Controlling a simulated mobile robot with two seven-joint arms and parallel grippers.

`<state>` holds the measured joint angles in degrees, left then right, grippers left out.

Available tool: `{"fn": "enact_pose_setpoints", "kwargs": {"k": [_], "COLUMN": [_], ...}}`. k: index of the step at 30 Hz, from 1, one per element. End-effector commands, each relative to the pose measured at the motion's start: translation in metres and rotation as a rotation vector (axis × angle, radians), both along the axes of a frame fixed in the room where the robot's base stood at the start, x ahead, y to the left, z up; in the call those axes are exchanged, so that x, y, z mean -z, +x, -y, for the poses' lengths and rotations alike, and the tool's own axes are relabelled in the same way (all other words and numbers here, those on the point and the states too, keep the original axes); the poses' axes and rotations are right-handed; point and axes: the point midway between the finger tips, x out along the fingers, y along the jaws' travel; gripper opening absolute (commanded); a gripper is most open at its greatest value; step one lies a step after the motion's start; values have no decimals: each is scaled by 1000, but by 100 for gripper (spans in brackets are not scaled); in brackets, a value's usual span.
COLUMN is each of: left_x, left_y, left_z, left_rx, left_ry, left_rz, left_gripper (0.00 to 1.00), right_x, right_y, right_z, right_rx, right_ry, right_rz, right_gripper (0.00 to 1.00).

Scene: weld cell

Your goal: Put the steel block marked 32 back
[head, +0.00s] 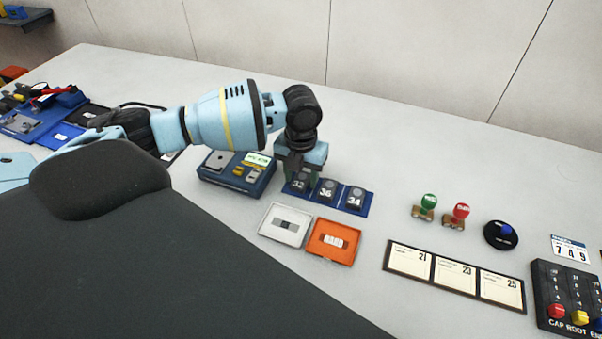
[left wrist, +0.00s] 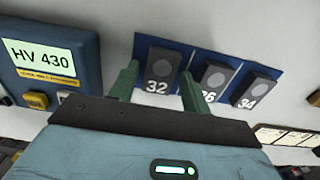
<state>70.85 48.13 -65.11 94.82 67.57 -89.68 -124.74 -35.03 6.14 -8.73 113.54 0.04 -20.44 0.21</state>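The dark steel block marked 32 (head: 299,184) stands at the left end of a row on a blue mat (head: 315,201). In the left wrist view the block marked 32 (left wrist: 161,70) shows between the fingertips of my left gripper (left wrist: 158,80). The fingers are apart, with a gap beside the block on the left; the right finger is close to it. In the head view my left gripper (head: 301,165) points down over this block and partly covers it. Blocks marked 36 (head: 327,190) and 34 (head: 355,198) stand to its right. My right gripper is not in view.
A blue hardness tester (head: 232,180) reading HV 430 stands to the left. A white tray (head: 271,233) and an orange tray (head: 318,251) lie in front. Green and red stamps (head: 428,202) and numbered cards (head: 455,275) are right. The table behind the blocks is clear.

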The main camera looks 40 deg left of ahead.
Motion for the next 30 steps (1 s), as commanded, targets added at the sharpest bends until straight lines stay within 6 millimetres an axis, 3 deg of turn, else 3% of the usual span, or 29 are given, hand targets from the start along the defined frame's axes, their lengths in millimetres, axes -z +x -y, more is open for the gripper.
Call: {"fn": "enact_pose_setpoints", "kwargs": {"k": [9, 14, 30], "left_x": [0, -11, -108], "left_y": [0, 0, 0], "left_z": [0, 0, 0], "left_rx": [0, 0, 0], "left_ry": [0, 0, -1], "left_rz": [0, 2, 2], "left_gripper": [54, 54, 54], "right_x": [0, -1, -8], "right_y": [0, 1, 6], "right_z": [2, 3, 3], "right_rx": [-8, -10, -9], "right_ry": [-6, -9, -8], "right_rz": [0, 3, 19], "right_gripper": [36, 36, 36]}}
